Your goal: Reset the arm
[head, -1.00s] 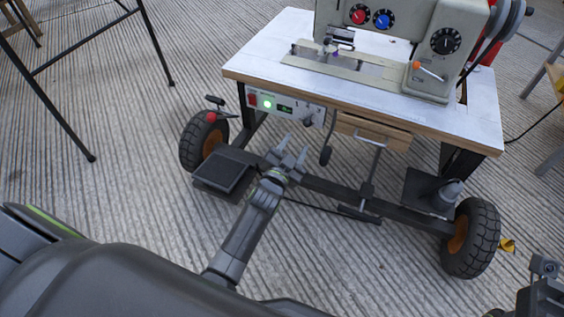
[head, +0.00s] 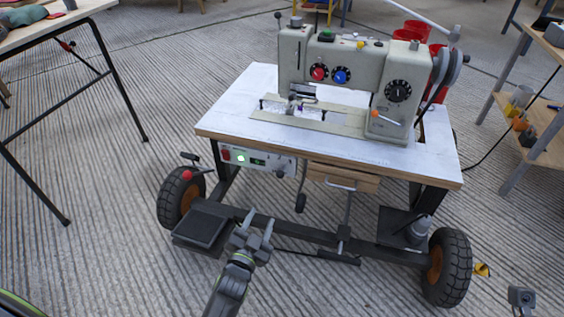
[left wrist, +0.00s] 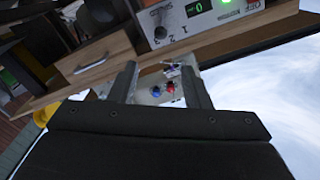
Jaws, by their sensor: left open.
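My left gripper (head: 256,233) is open and empty. In the head view it points up toward the lower front of a wheeled sewing table, over the floor and the frame bar. In the left wrist view its two fingers (left wrist: 166,88) stand apart with nothing between them; beyond the gap show a red and a blue knob and the table's underside. A small part at the lower right edge of the head view (head: 521,300) seems to belong to my right arm; its fingers cannot be made out.
The white table (head: 237,108) carries a sewing machine (head: 345,62) and has a control box (head: 256,160), a drawer (head: 342,178), a pedal (head: 203,229) and black wheels (head: 448,267). Another table (head: 50,30) stands left, a wooden shelf (head: 545,120) right. Ribbed floor is open at left.

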